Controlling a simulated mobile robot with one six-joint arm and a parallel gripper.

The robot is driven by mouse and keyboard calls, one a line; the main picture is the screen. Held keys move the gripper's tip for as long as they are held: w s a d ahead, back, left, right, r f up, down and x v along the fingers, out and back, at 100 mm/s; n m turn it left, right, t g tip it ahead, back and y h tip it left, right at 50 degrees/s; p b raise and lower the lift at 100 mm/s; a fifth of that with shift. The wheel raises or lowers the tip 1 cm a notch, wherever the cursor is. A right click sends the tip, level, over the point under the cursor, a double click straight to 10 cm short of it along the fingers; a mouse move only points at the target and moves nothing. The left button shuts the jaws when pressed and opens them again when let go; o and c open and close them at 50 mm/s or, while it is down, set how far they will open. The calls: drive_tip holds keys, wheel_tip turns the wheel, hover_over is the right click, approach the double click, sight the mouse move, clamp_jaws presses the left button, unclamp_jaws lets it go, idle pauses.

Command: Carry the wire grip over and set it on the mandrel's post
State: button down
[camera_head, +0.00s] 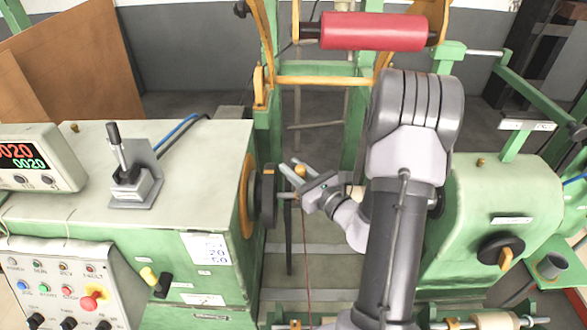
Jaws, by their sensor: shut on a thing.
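My gripper (294,169) is near the middle of the view, reaching left from my arm. Its grey fingers are closed around a small orange-tan knob, the wire grip (299,171). A thin reddish wire runs down below the gripper. The mandrel's dark end plate (268,196) stands on the left green headstock, just left of the fingers. A short pale peg (286,195) sticks out from it, just below the fingers. I cannot tell whether this is the post, or whether the grip touches it. My arm and gripper hide most of the mandrel to the right.
A green headstock (215,160) with a lever box (133,180) on top stands at left. A control panel (65,290) is at lower left. A green tailstock (510,215) stands at right. A red roll (373,31) hangs on the frame behind.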

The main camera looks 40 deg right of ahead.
drive_tip(key=shift+f, duration=0.15)
drive_tip(key=shift+f+b, duration=0.65)
drive_tip(key=shift+b, duration=0.15)
drive_tip(key=c, duration=1.1)
unclamp_jaws()
drive_tip(key=shift+s, duration=0.1)
